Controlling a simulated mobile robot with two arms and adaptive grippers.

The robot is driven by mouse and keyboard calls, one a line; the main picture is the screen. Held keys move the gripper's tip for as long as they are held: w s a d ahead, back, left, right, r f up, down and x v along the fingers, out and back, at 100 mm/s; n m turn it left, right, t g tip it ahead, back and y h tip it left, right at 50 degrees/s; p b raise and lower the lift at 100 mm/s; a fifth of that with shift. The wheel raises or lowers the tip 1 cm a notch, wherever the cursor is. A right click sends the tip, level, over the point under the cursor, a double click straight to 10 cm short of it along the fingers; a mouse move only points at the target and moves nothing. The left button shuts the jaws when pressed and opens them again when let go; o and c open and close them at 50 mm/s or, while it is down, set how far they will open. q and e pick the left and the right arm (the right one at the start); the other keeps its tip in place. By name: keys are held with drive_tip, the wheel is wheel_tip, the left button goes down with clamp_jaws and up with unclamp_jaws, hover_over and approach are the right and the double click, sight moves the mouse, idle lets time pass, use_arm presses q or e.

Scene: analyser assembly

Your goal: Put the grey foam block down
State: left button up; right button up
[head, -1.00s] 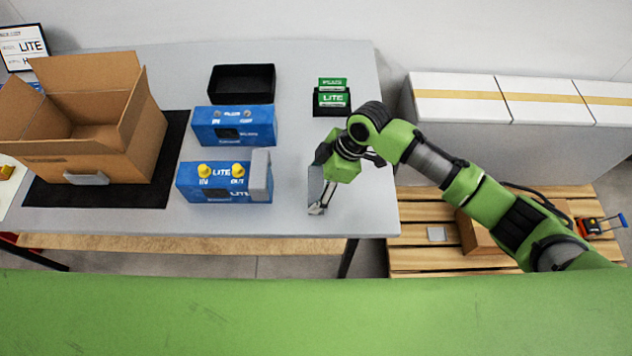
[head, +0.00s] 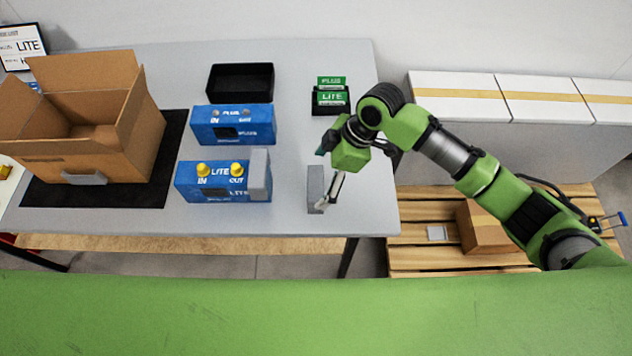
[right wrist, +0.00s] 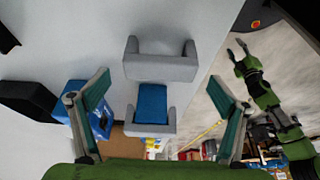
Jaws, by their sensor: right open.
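The grey foam block (head: 315,188) stands on the table near its right front part. In the right wrist view it is a U-shaped grey piece (right wrist: 160,67) lying between the spread fingers, apart from both. My right gripper (head: 333,190) is open, just right of the block in the head view; its two fingers show wide apart in the right wrist view (right wrist: 162,112). My left arm is out of the head view; a green arm at the right of the wrist view (right wrist: 265,97) seems to be it, its jaws too small to judge.
A blue LITE analyser (head: 212,183) with another grey foam piece (head: 258,175) on its right end stands to the left. Behind are a blue PLUS analyser (head: 225,122), a black tray (head: 240,80) and green cards (head: 331,98). An open cardboard box (head: 90,155) stands far left.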

drive_tip(key=b+v, duration=0.1)
drive_tip(key=v, duration=0.7)
drive_tip(key=s+a+f, duration=0.1)
drive_tip(key=s+f+m, duration=0.1)
drive_tip(key=s, duration=0.1)
drive_tip(key=s+a+f+m+y, duration=0.1)
drive_tip(key=shift+s+a+f+t, duration=0.15)
drive_tip(key=shift+a+f+t, duration=0.15)
drive_tip(key=shift+f+t, duration=0.1)
drive_tip(key=s+d+f+m+t+h, duration=0.1)
drive_tip(key=s+d+f+m+h, duration=0.25)
drive_tip(key=s+d+m, duration=0.45)
drive_tip(key=s+d+f+m+t+h, duration=0.2)
drive_tip(key=s+d+f+m, duration=0.2)
drive_tip(key=s+d+m, duration=0.5)
wheel_tip(320, 180, down, 28)
drive_tip(key=s+d+n+g, duration=0.2)
drive_tip(key=n, duration=0.1)
drive_tip(key=s+d+f, duration=0.2)
drive_tip(key=s+f, duration=1.2)
drive_tip(key=s, duration=0.1)
drive_tip(key=shift+s+d+f+g+b, duration=0.3)
drive_tip(key=shift+s+g+b, duration=0.1)
drive_tip(key=shift+b, duration=0.05)
